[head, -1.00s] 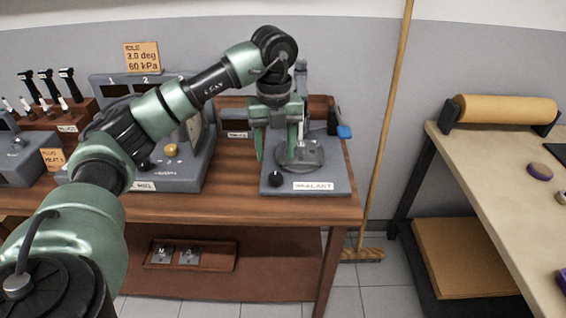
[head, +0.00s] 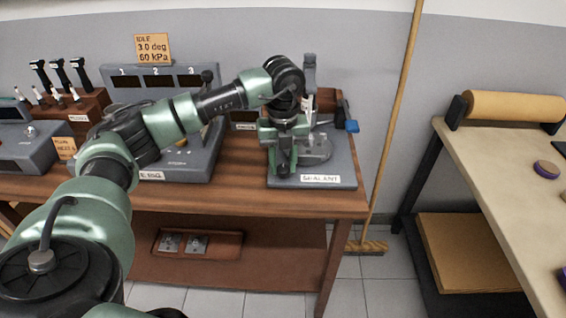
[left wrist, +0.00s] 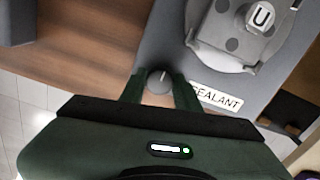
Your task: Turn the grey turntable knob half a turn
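The turntable knob (left wrist: 159,80) is a small round dark grey knob with a pale pointer line. It sits at the front left corner of the grey sealant stand, beside the SEALANT label (left wrist: 215,97). My left gripper (head: 283,165) points down at it. In the left wrist view its two green fingers stand close on either side of the knob, closed in on it. In the head view the fingers partly hide the knob. The round turntable (head: 317,150) lies behind and to the right of the gripper, bearing a grey part marked U (left wrist: 262,16). My right gripper is not in view.
The sealant stand (head: 340,178) is at the bench's right end, with an upright post (head: 309,75) behind the gripper. A grey console (head: 190,165) stands to the left. A broom (head: 392,120) leans on the wall. A second table (head: 500,175) is at the right.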

